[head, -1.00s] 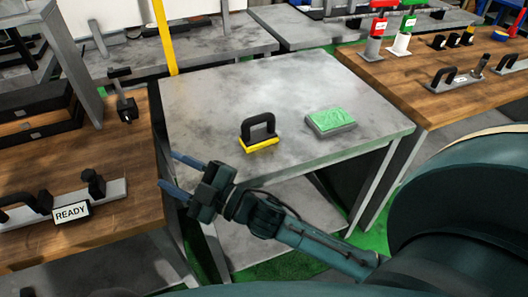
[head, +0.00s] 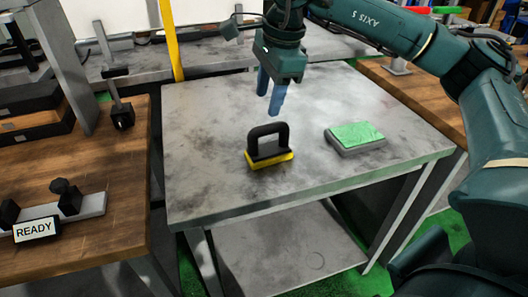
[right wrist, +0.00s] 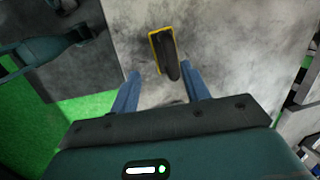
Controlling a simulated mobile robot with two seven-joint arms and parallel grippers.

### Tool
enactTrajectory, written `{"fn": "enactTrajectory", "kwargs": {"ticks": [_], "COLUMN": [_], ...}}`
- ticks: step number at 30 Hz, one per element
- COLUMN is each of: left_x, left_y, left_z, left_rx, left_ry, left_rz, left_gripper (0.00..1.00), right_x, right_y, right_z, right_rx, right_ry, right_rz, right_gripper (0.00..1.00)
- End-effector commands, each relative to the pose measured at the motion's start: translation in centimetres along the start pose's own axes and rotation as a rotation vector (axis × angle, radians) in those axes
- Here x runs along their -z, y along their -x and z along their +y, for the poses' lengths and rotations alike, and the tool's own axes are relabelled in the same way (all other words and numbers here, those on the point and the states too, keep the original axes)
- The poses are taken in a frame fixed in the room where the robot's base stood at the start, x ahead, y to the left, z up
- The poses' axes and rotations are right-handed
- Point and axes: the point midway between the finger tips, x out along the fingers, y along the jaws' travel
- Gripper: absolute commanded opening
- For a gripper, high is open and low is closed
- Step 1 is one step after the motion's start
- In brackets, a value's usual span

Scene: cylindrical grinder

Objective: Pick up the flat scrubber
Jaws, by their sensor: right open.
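A scrubber with a black loop handle and a yellow-edged base (head: 270,158) stands upright on the grey metal table (head: 205,195). A low grey block with a green top (head: 357,135) lies flat to its right. Which of the two is called the flat scrubber, I cannot tell for sure. My right gripper (head: 269,96) hangs fingers-down above the table, just behind and above the black handle in the head view, open and empty. In the right wrist view the handled scrubber (right wrist: 163,52) shows beyond the open fingertips (right wrist: 160,78), apart from them. My left gripper is not in view.
A wooden bench (head: 100,205) with a READY sign (head: 37,230) stands at left. A yellow post (head: 172,40) rises behind the table. Another wooden bench (head: 425,90) is at right, partly hidden by my arm. The left part of the grey table is clear.

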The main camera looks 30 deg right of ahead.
Motion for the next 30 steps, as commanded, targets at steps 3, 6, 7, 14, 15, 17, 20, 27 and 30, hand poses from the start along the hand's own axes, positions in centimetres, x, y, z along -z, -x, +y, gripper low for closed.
{"fn": "enactTrajectory", "kwargs": {"ticks": [3, 6, 7, 14, 15, 17, 20, 27, 30], "left_x": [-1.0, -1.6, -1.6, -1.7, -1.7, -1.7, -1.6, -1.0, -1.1], "left_y": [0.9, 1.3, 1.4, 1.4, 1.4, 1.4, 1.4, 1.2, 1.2], "left_z": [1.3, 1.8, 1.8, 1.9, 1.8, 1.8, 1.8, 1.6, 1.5], "left_rx": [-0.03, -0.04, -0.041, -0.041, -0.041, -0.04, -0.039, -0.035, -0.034], "left_ry": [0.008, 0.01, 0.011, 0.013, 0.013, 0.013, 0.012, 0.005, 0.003], "left_rz": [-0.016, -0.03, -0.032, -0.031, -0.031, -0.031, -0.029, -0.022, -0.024], "left_gripper": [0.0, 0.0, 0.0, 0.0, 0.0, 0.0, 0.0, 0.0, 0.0], "right_x": [1.9, 2.6, 2.7, 3.1, 3.1, 3.2, 3.2, 3.2, 3.4], "right_y": [1.2, 0.8, 0.4, -4.0, -4.6, -5.3, -6.1, -8.6, -10.2], "right_z": [-0.3, -0.3, -0.3, -0.4, -0.5, -0.5, -0.6, -0.9, -1.0], "right_rx": [0.027, 0.03, 0.029, 0.027, 0.028, 0.028, 0.03, 0.027, 0.028], "right_ry": [0.015, 0.019, 0.019, 0.02, 0.019, 0.019, 0.019, 0.021, 0.019], "right_rz": [0.089, 0.116, 0.118, 0.117, 0.116, 0.115, 0.114, 0.114, 0.114], "right_gripper": [0.47, 0.47, 0.47, 0.47, 0.47, 0.47, 0.47, 0.47, 0.47]}}
